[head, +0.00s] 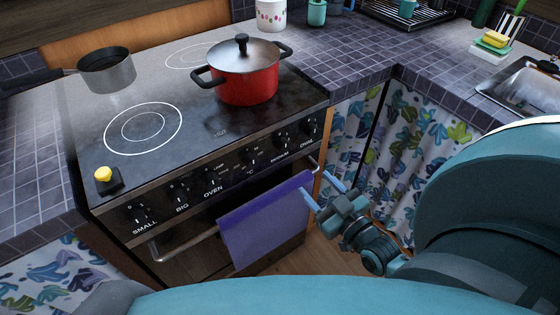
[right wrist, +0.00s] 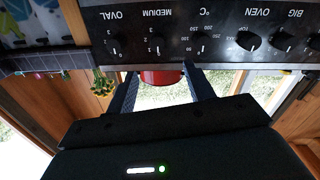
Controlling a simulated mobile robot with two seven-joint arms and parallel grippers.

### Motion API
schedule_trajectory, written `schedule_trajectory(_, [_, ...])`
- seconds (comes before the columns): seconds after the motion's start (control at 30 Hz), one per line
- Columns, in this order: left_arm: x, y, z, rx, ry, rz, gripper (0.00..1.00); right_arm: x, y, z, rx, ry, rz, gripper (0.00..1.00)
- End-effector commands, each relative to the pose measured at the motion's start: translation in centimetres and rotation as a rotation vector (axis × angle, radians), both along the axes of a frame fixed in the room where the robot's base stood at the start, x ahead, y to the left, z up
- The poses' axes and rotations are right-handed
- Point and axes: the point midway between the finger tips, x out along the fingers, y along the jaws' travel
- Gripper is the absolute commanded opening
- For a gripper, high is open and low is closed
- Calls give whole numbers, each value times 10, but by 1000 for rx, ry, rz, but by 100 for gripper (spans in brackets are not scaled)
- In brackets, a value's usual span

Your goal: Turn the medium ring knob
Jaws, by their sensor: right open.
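The medium ring knob (head: 282,140) is a small black knob on the cooker's front panel, above the word MEDIUM. It also shows in the right wrist view (right wrist: 157,50), where the panel appears upside down. My right gripper (head: 322,190) is open and empty in front of the cooker, below and right of the knob in the head view. In the right wrist view its two fingers (right wrist: 160,72) point at the panel, with the medium knob roughly in line with the gap, apart from the fingertips. My left gripper is not in view.
The oval knob (head: 309,127) and the °C knob (head: 253,156) flank the medium knob. A purple towel (head: 266,222) hangs on the oven rail. A red pot (head: 247,83) and a grey pan (head: 107,72) stand on the hob. A patterned curtain (head: 425,145) hangs at the right.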

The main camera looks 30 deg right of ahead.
Motion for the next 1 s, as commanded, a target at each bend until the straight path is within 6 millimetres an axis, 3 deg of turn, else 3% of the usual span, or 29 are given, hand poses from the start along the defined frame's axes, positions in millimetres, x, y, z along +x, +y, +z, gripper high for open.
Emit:
schedule_trajectory(0.27, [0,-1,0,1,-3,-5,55,12,-7,3,-8,-25,-12,53])
schedule_trajectory(0.7, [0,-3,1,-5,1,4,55,98,-4,3,-6,-24,-12,53])
schedule_trajectory(1.0, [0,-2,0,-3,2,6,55,130,-3,3,-6,-21,-11,53])
